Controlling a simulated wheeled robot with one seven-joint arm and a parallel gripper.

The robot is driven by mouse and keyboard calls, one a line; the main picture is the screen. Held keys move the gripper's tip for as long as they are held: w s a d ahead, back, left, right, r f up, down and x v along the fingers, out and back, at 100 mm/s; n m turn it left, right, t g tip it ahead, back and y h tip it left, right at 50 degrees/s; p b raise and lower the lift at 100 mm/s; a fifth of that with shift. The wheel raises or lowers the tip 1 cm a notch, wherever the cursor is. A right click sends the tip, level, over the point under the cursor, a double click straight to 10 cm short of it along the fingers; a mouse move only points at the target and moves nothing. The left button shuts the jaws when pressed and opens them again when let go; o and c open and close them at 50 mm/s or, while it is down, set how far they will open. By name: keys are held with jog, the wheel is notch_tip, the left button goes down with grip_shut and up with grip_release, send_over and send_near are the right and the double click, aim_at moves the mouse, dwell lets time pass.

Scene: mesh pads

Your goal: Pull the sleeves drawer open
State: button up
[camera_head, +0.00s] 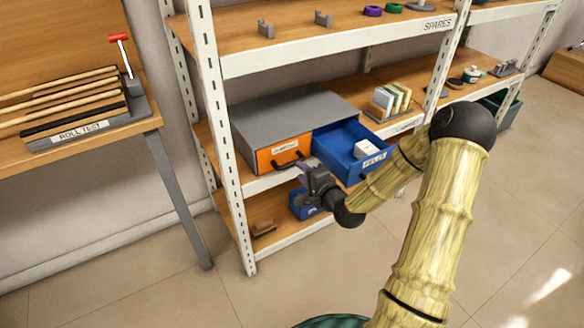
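A grey drawer cabinet (275,118) stands on the middle shelf. Its left drawer has an orange front (268,160) with a black handle (291,160) and looks closed. The small white label on the orange front is too small to read surely. The right drawer (350,150) is blue, labelled FELTS, and stands pulled out with white blocks inside. My gripper (304,174) is just in front of and below the orange front, near the handle at its lower right. I cannot tell whether it touches the handle or whether its fingers are open.
White shelf posts (205,75) frame the cabinet. The open blue drawer juts out beside my gripper and forearm. A blue bin (303,206) sits on the shelf below. A bench (95,150) with a rod rack is at left. The floor in front is clear.

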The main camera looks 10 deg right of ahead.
aim_at(293, 165)
jog(key=b+x, duration=0.1)
jog(key=x, duration=0.5)
jog(key=shift+w+a+b, duration=0.15)
jog(key=shift+w+b, duration=0.15)
jog(key=shift+w, duration=0.05)
jog(key=shift+c, duration=0.2)
grip_shut()
